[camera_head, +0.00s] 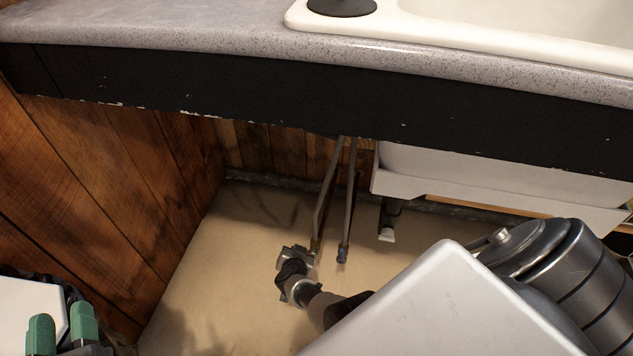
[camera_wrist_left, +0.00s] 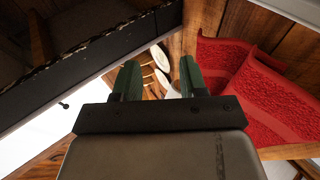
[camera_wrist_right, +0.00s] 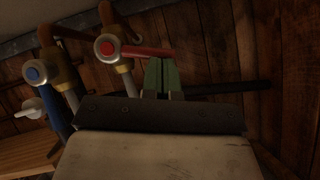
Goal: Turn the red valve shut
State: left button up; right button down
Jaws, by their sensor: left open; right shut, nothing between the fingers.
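The red valve shows in the right wrist view as a long red lever (camera_wrist_right: 148,52) pointing right from a grey hub with a red centre (camera_wrist_right: 107,47), on a brass-coloured pipe fitting. My right gripper (camera_wrist_right: 160,66) is shut and empty. Its green fingertips appear just below the outer part of the lever; I cannot tell whether they touch it. The right gripper's fingers are not distinguishable in the head view. My left gripper (camera_head: 62,328) is open and empty at the lower left of the head view. It also shows in the left wrist view (camera_wrist_left: 159,72).
A blue-centred valve (camera_wrist_right: 33,74) sits left of the red one. In the head view, a grey counter (camera_head: 180,30) overhangs thin pipes (camera_head: 327,195) against a plank wall (camera_head: 90,170). A red ribbed object (camera_wrist_left: 275,85) is right of my left gripper.

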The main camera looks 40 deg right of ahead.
pick_arm(q)
jog(key=shift+s+d+r+t+h+b, duration=0.1)
jog(key=shift+s+r+t+h+b, duration=0.2)
jog(key=shift+r+t, duration=0.4)
jog(key=shift+s+d+r+t+h+b, duration=0.1)
jog(key=shift+s+r+t+h+b, duration=0.15)
jog(key=shift+r+t, duration=0.45)
pick_arm(e)
jog(key=shift+w+a+f, duration=0.2)
jog(key=shift+w+f, duration=0.3)
jog(key=shift+w, duration=0.05)
pick_arm(q)
jog(key=shift+w+r, duration=0.1)
